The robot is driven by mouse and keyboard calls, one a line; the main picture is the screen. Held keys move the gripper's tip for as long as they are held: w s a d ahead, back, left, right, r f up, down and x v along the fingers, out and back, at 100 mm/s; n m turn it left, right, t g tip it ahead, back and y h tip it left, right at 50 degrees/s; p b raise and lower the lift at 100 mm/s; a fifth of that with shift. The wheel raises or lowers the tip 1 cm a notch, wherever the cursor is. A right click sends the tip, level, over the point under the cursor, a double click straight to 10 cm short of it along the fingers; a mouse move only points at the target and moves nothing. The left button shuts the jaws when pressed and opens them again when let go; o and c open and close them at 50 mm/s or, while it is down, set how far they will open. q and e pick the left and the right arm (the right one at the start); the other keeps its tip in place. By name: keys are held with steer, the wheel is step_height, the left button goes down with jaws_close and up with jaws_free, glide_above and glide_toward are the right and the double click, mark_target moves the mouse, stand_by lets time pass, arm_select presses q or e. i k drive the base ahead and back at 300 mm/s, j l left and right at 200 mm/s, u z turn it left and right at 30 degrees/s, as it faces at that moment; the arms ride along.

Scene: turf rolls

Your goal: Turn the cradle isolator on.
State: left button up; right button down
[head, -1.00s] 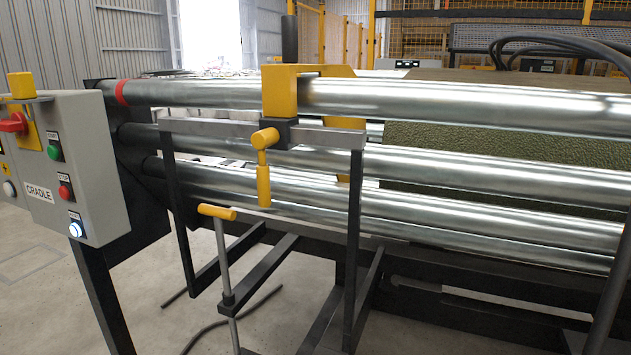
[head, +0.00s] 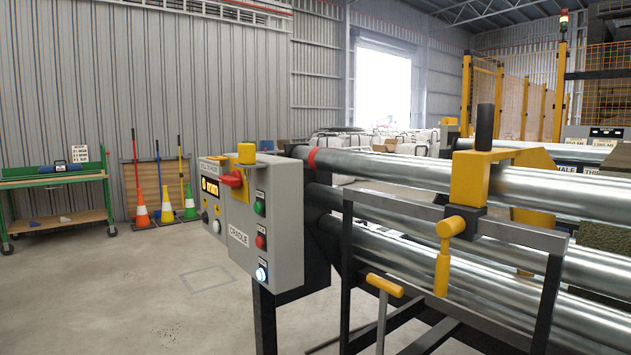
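The grey cradle control box (head: 284,235) stands on a dark post left of the metal rollers, with a CRADLE label (head: 239,236) on it. The red isolator handle (head: 231,180) sits on a yellow plate (head: 244,184) at the box's upper corner, with a yellow block (head: 247,153) above it. The box face carries a green button (head: 259,207), a red button (head: 260,241) and a lit white-blue button (head: 262,273). The handle's exact position is too small to tell. Neither of my grippers is in view.
Steel rollers (head: 400,174) with a yellow clamp (head: 470,178) fill the right side. A yellow-topped T-handle (head: 385,285) stands in front. A green workbench (head: 50,184) and traffic cones (head: 166,205) stand at the back left. The floor left of the box is clear.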

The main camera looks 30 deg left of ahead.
mark_target(235, 180)
steer(key=u, duration=1.35)
steer(key=i+j+z, duration=0.1)
steer(key=i+j, duration=0.15)
